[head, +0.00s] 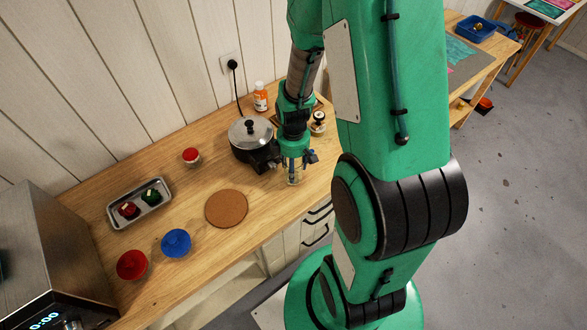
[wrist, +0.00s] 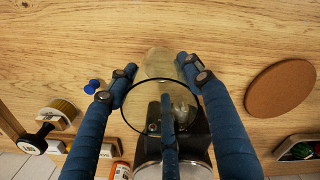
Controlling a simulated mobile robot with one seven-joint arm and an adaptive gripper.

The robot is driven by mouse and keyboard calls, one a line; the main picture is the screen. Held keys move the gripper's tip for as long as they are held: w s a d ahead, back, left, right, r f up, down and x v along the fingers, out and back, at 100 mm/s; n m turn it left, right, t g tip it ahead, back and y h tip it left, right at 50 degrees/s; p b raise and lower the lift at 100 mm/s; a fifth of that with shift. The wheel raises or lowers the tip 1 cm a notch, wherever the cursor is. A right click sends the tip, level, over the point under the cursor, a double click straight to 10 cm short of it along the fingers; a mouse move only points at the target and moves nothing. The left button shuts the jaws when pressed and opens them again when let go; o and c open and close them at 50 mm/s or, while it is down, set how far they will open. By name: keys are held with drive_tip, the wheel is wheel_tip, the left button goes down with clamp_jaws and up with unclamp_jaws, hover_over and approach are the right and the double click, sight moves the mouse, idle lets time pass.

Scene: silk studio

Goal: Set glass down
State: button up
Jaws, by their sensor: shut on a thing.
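My gripper (head: 294,160) has blue fingers and points down over the wooden worktop, right of the pot. It is shut on a clear glass (head: 294,177). In the wrist view my gripper (wrist: 158,70) has fingers on both sides of the glass and one across its middle. The dark round rim of the glass (wrist: 149,86) faces the camera. The glass looks upright and empty. I cannot tell whether its base touches the wood. A round cork mat (head: 227,208) lies flat and bare to the left; it also shows at the right of the wrist view (wrist: 280,88).
A dark lidded pot (head: 250,134) stands close left of my gripper. An orange bottle (head: 260,97) and a black-topped jar (head: 318,122) stand behind. A red-topped jar (head: 191,156), a metal tray (head: 139,220), a blue bowl (head: 176,243) and a red bowl (head: 132,265) are left.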

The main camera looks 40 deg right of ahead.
drive_tip(key=shift+f, duration=0.3)
drive_tip(key=shift+f, duration=0.1)
drive_tip(key=o, duration=1.3)
wheel_tip(320, 180, up, 12)
drive_tip(key=shift+r+p, duration=0.15)
drive_tip(key=shift+p, duration=0.4)
